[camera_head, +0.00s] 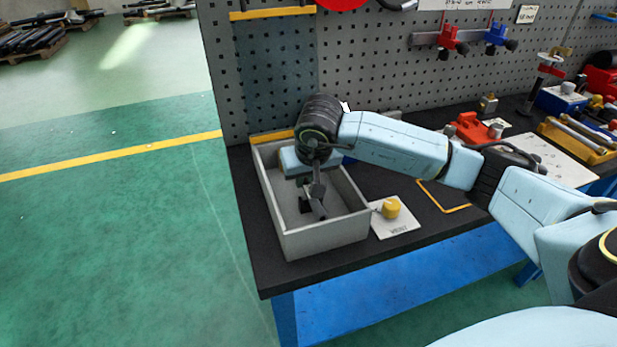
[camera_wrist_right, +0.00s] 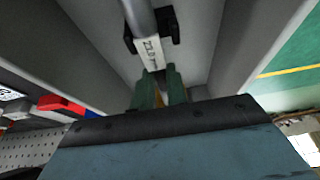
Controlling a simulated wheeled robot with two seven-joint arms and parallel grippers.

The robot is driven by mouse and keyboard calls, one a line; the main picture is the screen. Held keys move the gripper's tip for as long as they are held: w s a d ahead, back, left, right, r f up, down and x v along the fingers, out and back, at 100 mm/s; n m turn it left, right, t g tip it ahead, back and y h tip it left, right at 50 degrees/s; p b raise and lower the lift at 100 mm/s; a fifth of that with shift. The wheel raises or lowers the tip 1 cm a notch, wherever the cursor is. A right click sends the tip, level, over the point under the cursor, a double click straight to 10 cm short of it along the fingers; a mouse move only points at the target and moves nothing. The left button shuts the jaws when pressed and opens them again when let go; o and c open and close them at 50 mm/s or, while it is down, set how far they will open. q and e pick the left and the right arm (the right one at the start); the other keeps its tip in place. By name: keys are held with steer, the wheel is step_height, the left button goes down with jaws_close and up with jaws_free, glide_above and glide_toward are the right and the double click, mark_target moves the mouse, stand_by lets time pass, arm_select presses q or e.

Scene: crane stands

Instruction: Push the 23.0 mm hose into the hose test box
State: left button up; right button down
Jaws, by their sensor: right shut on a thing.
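A light grey open-topped box (camera_head: 330,237) stands at the near left corner of the dark bench, and I take it for the hose test box. My right gripper (camera_head: 312,200) points down inside the box, between its walls. It is shut on a short grey hose (camera_head: 319,208). The hose's far end runs out of the wrist view. Whether it touches the box floor I cannot tell. My left gripper is not in view.
A yellow object (camera_head: 391,207) sits on a white card right of the box. A grey pegboard (camera_head: 350,90) rises behind. Red and blue clamps (camera_head: 450,37) hang there. Red tools (camera_head: 473,128) lie farther right. Green floor is free left of the bench.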

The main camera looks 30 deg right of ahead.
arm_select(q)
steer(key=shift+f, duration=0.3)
arm_select(e)
steer(key=shift+w+d, duration=0.2)
steer(key=shift+w, duration=0.2)
steer(key=c, duration=1.6)
jaws_free()
steer(key=shift+w+f, duration=0.1)
steer(key=o, duration=0.3)
steer(key=shift+w+f, duration=0.1)
steer(key=shift+f, duration=0.05)
steer(key=shift+s, duration=0.2)
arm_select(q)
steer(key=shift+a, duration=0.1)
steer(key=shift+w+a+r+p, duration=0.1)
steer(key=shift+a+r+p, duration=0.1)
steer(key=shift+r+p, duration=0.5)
arm_select(e)
steer(key=v, duration=1.4)
